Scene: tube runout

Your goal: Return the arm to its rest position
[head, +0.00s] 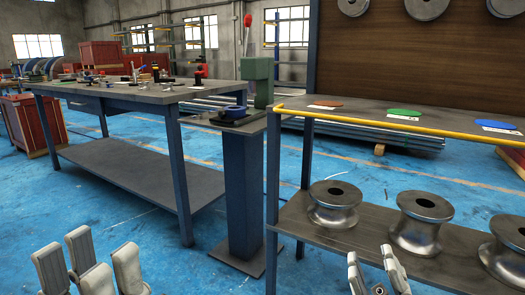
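My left gripper (88,262) shows at the bottom left, with its pale finger pads pointing up and spread apart. It is empty, over the blue floor. My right gripper (374,262) shows at the bottom right, in front of the lower shelf (345,247) of the rack. Its two fingers stand apart with nothing seen between them. The arms and the rest of both hands are below the picture.
Metal rollers (335,205) stand on the rack's lower shelf, close beyond my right gripper. The yellow-edged top shelf (350,112) holds coloured discs. A green-topped press (257,75) stands on a pedestal beside a workbench (150,95). Blue floor (90,215) is clear at left.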

